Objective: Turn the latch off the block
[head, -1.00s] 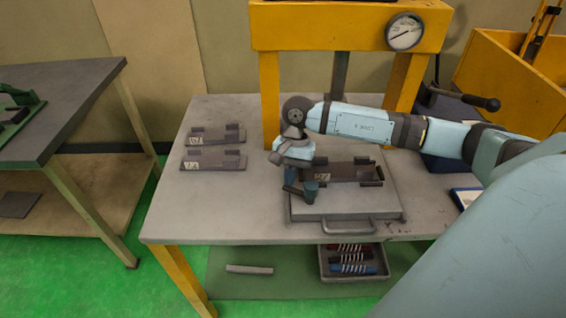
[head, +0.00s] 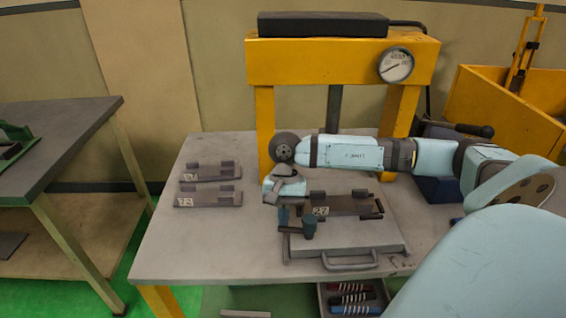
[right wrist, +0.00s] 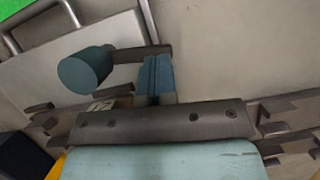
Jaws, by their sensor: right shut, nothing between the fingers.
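The block, a dark bar-shaped fixture marked 27 (head: 350,206), lies on the grey plate under the press; its label end partly shows in the right wrist view (right wrist: 100,105). The latch (head: 309,229) is a dark arm with a teal round knob, at the front of the block's left end. In the right wrist view the latch knob (right wrist: 85,70) stands left of the fingers, its arm running behind them. My right gripper (head: 284,216) is shut and empty, its fingers (right wrist: 157,80) close against or beside the latch arm; contact is unclear. My left gripper is out of view.
The yellow press frame (head: 345,62) with a gauge stands over the plate (head: 345,243), which has a front handle. Two similar fixtures (head: 208,196) lie at the table's left. A tray (head: 325,300) of coloured parts sits below. The table's front left is clear.

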